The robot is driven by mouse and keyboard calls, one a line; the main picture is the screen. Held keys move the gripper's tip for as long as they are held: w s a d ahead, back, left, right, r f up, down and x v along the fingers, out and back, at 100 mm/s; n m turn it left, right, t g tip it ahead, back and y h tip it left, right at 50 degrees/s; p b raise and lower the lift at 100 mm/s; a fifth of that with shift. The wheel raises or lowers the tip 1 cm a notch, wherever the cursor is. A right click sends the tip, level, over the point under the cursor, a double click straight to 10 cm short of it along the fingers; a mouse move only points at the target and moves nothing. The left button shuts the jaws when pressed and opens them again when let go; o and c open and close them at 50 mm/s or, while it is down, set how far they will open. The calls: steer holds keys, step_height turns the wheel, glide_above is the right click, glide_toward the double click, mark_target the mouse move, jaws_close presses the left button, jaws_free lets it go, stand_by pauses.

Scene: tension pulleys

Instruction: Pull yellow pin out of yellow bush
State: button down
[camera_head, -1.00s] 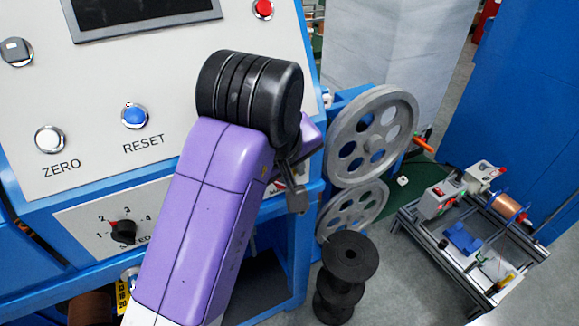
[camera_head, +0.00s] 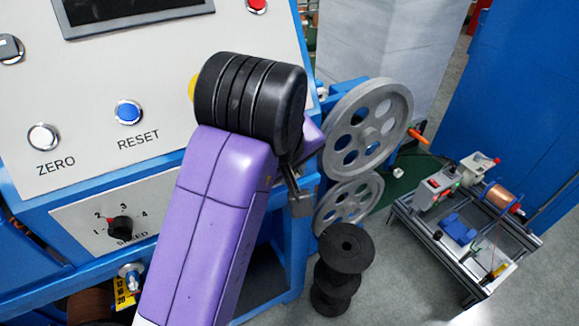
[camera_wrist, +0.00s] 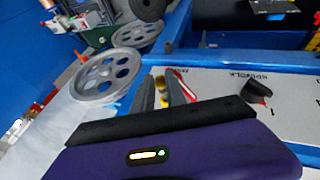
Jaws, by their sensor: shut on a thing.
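My gripper (camera_wrist: 164,90) is shut, with a small yellow piece (camera_wrist: 160,83) between its fingers in the wrist view, which I take for the yellow pin. A second yellow patch shows lower between the fingers; I cannot tell whether it belongs to the pin or the bush. The yellow bush is not clearly visible, so I cannot tell whether the pin is inside it. In the head view the grey fingertips of my gripper (camera_head: 300,202) show beside the blue frame, left of the pulleys, and my purple and black arm hides what they hold.
Two grey spoked pulleys (camera_head: 368,128) stand just right of my gripper. Black stacked spools (camera_head: 344,262) stand below them. The control panel (camera_head: 80,95) with knobs and buttons is close on the left. A wheeled-looking bench rig (camera_head: 462,225) stands on the floor at right.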

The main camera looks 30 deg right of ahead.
steer(key=shift+s, duration=0.5)
stand_by(0.4)
steer(key=shift+s, duration=0.35)
steer(key=shift+s+p, duration=0.5)
steer(key=shift+s, duration=1.5)
